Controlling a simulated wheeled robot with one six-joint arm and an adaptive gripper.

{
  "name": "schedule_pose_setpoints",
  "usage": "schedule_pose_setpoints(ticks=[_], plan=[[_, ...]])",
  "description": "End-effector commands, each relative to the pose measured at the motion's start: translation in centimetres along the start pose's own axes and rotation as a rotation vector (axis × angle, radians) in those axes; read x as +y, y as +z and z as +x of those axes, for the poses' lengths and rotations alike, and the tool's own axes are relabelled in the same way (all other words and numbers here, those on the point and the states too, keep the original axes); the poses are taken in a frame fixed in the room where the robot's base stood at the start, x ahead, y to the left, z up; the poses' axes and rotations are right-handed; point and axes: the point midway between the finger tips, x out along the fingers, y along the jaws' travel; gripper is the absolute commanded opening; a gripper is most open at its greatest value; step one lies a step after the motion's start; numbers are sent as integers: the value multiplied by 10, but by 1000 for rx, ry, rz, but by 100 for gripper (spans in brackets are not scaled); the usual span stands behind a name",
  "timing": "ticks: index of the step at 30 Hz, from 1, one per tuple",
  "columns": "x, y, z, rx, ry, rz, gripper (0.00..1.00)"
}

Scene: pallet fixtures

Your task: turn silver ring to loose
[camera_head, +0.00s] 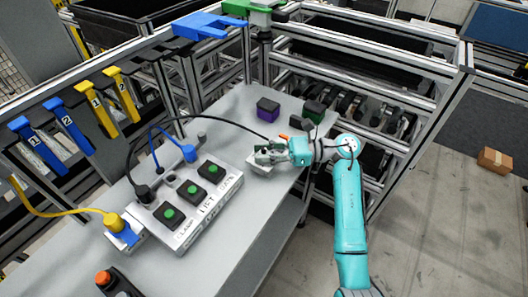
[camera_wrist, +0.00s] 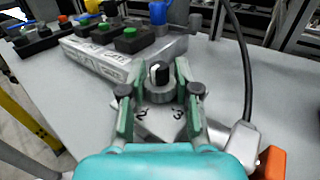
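The silver ring (camera_wrist: 159,92) encircles a dark knob with a white mark, on a pale plate (camera_wrist: 160,122) printed with 2 and 3. My gripper (camera_wrist: 160,74) has its two green-grey fingers on either side of the ring in the wrist view. The fingers are apart with the ring between them; whether they touch it I cannot tell. In the head view my gripper (camera_head: 268,153) is over the small pale box (camera_head: 255,165) near the table's right edge, and it hides the ring there.
The grey table (camera_head: 235,215) holds a silver block with green buttons (camera_head: 190,205) at left. A black cable (camera_wrist: 244,60) runs close at right, beside an orange part (camera_wrist: 271,163).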

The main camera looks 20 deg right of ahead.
Motion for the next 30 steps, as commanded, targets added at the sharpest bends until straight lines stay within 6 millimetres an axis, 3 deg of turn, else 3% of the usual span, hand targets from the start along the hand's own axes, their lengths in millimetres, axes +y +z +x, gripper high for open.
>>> schedule_pose_setpoints(ticks=[1, 3, 14, 20, 30], plan=[[0, 0, 0, 0, 0, 1, 43], [0, 0, 0, 0, 0, 1, 57], [0, 0, -4, 0, -2, 1, 57], [-1, 0, -31, 0, -6, 1, 57], [-1, 0, -95, 0, -4, 1, 57]])
